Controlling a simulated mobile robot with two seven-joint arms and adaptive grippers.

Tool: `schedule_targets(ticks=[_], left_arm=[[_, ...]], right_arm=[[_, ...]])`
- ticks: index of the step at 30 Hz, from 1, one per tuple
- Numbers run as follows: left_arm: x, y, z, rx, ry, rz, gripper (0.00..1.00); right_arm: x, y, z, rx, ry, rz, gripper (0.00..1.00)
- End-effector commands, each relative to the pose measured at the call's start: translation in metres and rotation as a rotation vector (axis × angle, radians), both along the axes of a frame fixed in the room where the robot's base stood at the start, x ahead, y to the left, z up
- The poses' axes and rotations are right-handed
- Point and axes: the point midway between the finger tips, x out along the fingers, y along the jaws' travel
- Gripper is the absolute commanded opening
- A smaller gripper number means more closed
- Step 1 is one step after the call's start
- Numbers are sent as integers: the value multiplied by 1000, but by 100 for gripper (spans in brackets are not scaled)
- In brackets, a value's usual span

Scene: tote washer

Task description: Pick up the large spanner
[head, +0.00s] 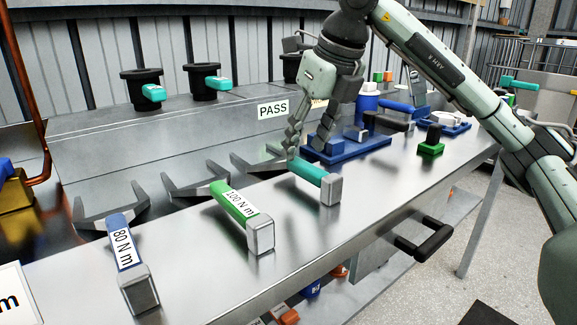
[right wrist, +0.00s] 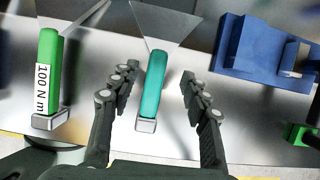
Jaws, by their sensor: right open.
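Three open-ended spanners lie on the steel bench. One has a blue grip (head: 124,241) labelled 80 N m, and one has a green grip (head: 234,203) labelled 100 N m, also at left in the right wrist view (right wrist: 48,75). The third has a teal grip (head: 308,171) with a grey end block and no readable label. I cannot tell by size which is the large spanner. My right gripper (head: 306,147) is open over the teal grip. In the right wrist view its fingers stand on either side of the teal grip (right wrist: 155,85), with gaps. My left gripper is not in view.
A blue fixture (head: 345,150) stands just right of the teal spanner, with a small green block (head: 431,148) further right. Black cups (head: 142,90) and a PASS sign (head: 273,110) are behind. A black handle (head: 425,241) sticks out from the bench's front.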

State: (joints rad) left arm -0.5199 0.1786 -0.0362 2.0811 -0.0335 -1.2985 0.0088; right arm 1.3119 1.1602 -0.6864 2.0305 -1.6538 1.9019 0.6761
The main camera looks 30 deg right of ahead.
Motion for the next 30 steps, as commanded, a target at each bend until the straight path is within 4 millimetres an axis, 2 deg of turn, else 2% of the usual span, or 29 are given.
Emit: schedule_targets(ticks=[10,20,30], left_arm=[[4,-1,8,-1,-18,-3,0],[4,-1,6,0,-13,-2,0],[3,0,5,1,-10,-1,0]], right_arm=[[15,5,-46,1,3,0,47],[19,5,-53,0,-1,0,47],[19,5,-53,0,-1,0,6]])
